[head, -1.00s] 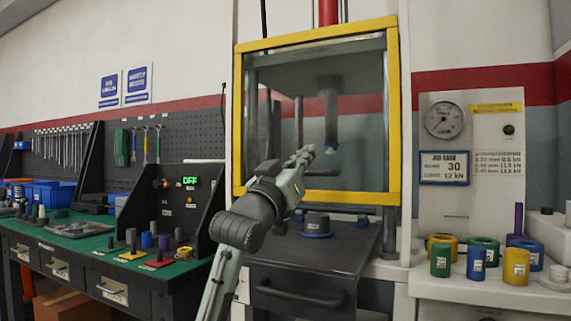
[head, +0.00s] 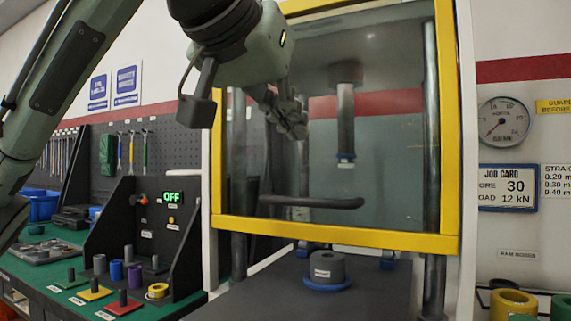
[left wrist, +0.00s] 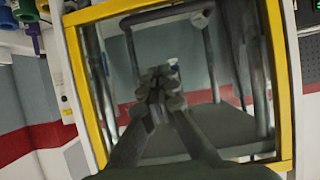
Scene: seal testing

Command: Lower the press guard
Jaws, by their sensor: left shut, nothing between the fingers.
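The press guard is a yellow frame (head: 335,234) around a clear pane, standing raised, with its bottom bar above the press bed (head: 365,291). A dark horizontal handle (head: 311,202) runs across the lower part of the pane. My left gripper (head: 291,122) is shut and empty in front of the pane, above the handle and apart from it. In the left wrist view the shut fingers (left wrist: 160,82) point at the pane, inside the tilted yellow frame (left wrist: 88,95). I cannot tell whether they touch the pane. My right gripper is not in view.
A grey block on a blue ring (head: 328,271) sits on the press bed below the guard. The ram (head: 346,115) hangs behind the pane. A green bench (head: 60,290) with small parts and an OFF panel (head: 173,197) stands left. A gauge (head: 503,121) and job card (head: 508,188) are right.

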